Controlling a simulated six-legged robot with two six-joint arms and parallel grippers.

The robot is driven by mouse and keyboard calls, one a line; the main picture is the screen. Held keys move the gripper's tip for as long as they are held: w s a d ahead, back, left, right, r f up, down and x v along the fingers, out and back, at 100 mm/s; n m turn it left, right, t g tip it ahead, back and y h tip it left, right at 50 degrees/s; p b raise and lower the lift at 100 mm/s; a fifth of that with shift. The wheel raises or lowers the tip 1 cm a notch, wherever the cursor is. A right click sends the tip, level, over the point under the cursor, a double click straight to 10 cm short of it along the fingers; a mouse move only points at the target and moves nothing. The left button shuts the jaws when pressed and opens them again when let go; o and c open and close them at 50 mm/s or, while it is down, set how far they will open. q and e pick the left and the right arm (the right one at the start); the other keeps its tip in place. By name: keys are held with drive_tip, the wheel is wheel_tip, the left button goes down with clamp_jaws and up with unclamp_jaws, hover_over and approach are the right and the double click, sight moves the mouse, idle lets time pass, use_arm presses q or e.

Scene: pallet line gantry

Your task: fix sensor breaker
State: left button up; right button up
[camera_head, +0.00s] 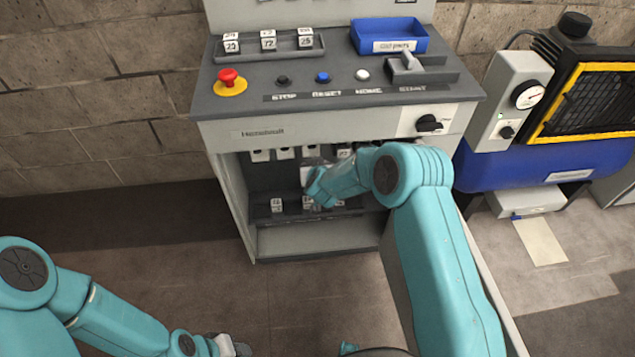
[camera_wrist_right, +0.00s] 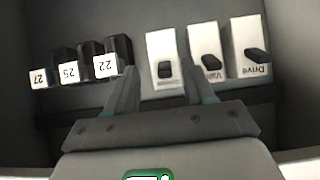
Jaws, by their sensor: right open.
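The open cabinet (camera_head: 250,180) holds a row of white breakers (camera_head: 285,153) with dark switches. In the right wrist view, a white breaker (camera_wrist_right: 162,47) with a small dark toggle stands between my right gripper's (camera_wrist_right: 158,68) open fingers; I cannot tell whether they touch it. Its label is not readable. To its right are a breaker apparently labelled Vacuum (camera_wrist_right: 208,40) and one labelled Drive (camera_wrist_right: 247,35). To its left stand black units tagged 22 (camera_wrist_right: 121,48), 25 (camera_wrist_right: 90,52) and 27 (camera_wrist_right: 40,72). My left gripper (camera_head: 232,346) is low in the head view, its jaws unclear.
The console top has a red stop button (camera_head: 229,80), a numbered-block tray (camera_head: 266,46), a blue bin (camera_head: 388,36) and a lever (camera_head: 407,66). A rotary knob (camera_head: 429,123) is on the front panel. A lower shelf (camera_head: 262,218) holds tagged pieces. A blue tank machine (camera_head: 545,165) stands right.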

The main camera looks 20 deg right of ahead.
drive_tip(key=s, duration=0.2)
drive_tip(key=s+a, duration=0.1)
drive_tip(key=s, duration=0.2)
drive_tip(key=shift+s, duration=0.1)
idle(0.3)
drive_tip(key=s+a+f+g+y+p, duration=0.1)
drive_tip(key=s+a+g+y, duration=0.1)
drive_tip(key=s, duration=0.9)
drive_tip(key=s+a+f+g+y+p, duration=0.1)
drive_tip(key=s+g, duration=0.4)
drive_tip(key=s, duration=0.7)
drive_tip(key=s+a+f+g+y+p, duration=0.1)
drive_tip(key=s+a+f+g+y, duration=0.2)
drive_tip(key=s, duration=0.9)
drive_tip(key=shift+a, duration=0.65)
drive_tip(key=shift+c, duration=1)
drive_tip(key=shift+s, duration=0.1)
